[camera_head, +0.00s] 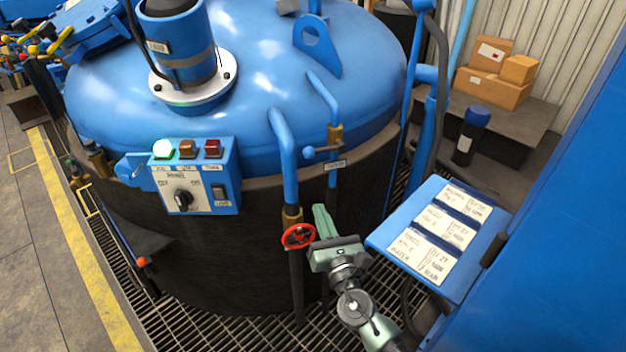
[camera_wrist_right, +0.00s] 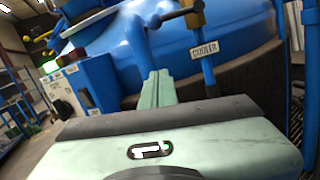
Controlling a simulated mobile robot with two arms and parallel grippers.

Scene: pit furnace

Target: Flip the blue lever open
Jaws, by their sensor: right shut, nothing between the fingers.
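The blue lever (camera_head: 322,151) has a round knob on its left end and sits on a brass valve fitting (camera_head: 335,134) on a thin blue pipe at the furnace's front. In the right wrist view the lever (camera_wrist_right: 175,14) lies at the top, looking dark, beside the brass fitting (camera_wrist_right: 194,13). My right gripper (camera_head: 320,208) is shut and empty, its green fingers together and pointing up. It is below the lever and apart from it in the picture. The fingers also show in the wrist view (camera_wrist_right: 158,78). My left gripper is not in view.
A red handwheel (camera_head: 298,237) is just left of my right gripper on a thicker pipe. A control box (camera_head: 190,180) with lamps hangs on the furnace (camera_head: 250,75). A blue label panel (camera_head: 437,237) stands close on the right. A label reading COOLER (camera_wrist_right: 205,48) is below the lever.

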